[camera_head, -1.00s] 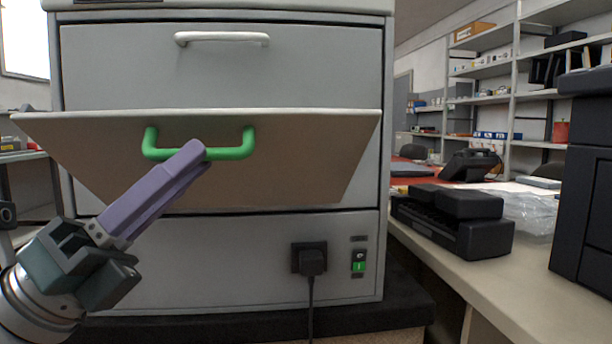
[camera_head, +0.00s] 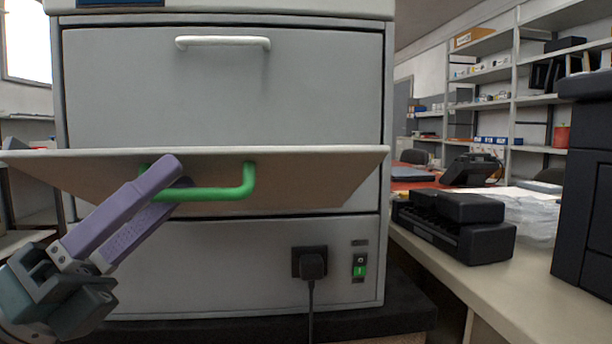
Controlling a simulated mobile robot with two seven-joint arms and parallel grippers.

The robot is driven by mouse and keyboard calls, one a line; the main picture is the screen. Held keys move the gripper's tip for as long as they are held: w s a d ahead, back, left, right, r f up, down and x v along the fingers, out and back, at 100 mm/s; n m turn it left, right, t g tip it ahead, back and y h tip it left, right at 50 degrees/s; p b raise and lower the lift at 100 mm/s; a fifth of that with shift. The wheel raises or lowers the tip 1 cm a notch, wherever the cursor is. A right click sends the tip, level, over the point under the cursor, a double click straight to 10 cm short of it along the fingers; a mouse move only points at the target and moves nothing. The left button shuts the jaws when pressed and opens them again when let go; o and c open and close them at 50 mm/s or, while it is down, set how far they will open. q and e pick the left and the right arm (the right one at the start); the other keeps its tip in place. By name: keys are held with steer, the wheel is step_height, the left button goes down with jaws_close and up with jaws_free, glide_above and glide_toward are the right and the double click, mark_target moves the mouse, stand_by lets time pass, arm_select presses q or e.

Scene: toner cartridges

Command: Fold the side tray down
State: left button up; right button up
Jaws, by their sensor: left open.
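The side tray (camera_head: 310,179) is a light panel on the front of the grey printer (camera_head: 220,262), partly folded down and tilted out towards me. Its green handle (camera_head: 222,193) is on the side facing me. My left gripper (camera_head: 172,178) has purple fingers and is open, with its fingertips at the left part of the handle. One finger passes in front of the handle's left end and hides part of it. I cannot tell whether the fingers touch the handle. My right gripper is not in view.
Above the tray is a closed drawer with a white handle (camera_head: 223,42). A black plug (camera_head: 312,264) with a hanging cable and a green switch (camera_head: 359,267) sit below. At right, a bench (camera_head: 470,290) holds a black cartridge unit (camera_head: 455,228) and a dark machine (camera_head: 590,190).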

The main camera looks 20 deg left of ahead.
arm_select(q)
steer(key=b+v, duration=0.1)
steer(key=v, duration=0.6)
steer(key=shift+s+a, duration=0.2)
steer(key=shift+s, duration=0.05)
steer(key=shift+f, duration=0.1)
steer(key=shift+f, duration=0.1)
steer(key=s+a+f+b, duration=0.4)
steer(key=a+f+b, duration=0.2)
steer(key=f+b, duration=0.2)
steer(key=shift+s+a+b, duration=0.2)
steer(key=shift+a+b, duration=0.2)
steer(key=shift+b, duration=0.65)
